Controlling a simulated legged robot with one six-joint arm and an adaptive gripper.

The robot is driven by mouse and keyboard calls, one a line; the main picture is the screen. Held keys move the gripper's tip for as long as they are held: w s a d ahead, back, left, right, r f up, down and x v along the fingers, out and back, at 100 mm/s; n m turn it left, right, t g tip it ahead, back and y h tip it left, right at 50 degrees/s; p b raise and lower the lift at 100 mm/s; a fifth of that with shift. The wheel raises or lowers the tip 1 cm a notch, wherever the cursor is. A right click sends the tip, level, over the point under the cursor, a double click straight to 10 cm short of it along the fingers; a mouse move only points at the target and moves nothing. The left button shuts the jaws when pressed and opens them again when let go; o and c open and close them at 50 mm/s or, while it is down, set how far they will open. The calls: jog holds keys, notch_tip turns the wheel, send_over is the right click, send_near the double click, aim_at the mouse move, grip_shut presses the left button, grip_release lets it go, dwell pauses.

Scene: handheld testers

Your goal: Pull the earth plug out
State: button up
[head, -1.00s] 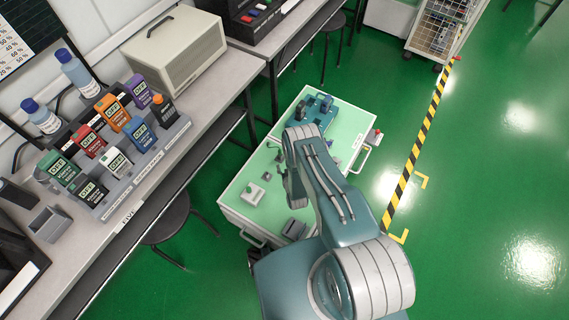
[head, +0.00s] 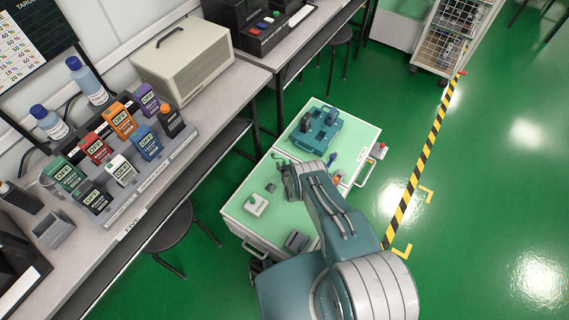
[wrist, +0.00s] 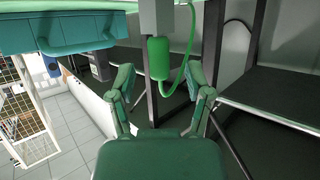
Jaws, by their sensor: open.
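In the wrist view the green earth plug (wrist: 158,60) is seated against a pale grey block (wrist: 157,17), and a green lead (wrist: 191,45) loops from it to the right. My gripper (wrist: 162,84) is open, with one finger on each side of the plug's line. The fingers look apart from the plug, and the gap in depth is hard to judge. In the head view my gripper (head: 284,178) is low over the trolley top, right of a small white block with a green spot (head: 256,205). My wrist hides part of the area there.
The pale green trolley (head: 232,209) carries a teal tray (head: 316,130), which also shows in the wrist view (wrist: 75,32), and a grey block (head: 297,241). The bench (head: 190,118) at left holds several handheld testers and a beige case (head: 181,62). Green floor is open at right.

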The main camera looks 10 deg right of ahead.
aim_at(284, 163)
jog(key=shift+w+f, duration=0.1)
jog(key=shift+w, duration=0.1)
grip_shut()
dwell(0.4)
jog(key=shift+r, duration=3.3)
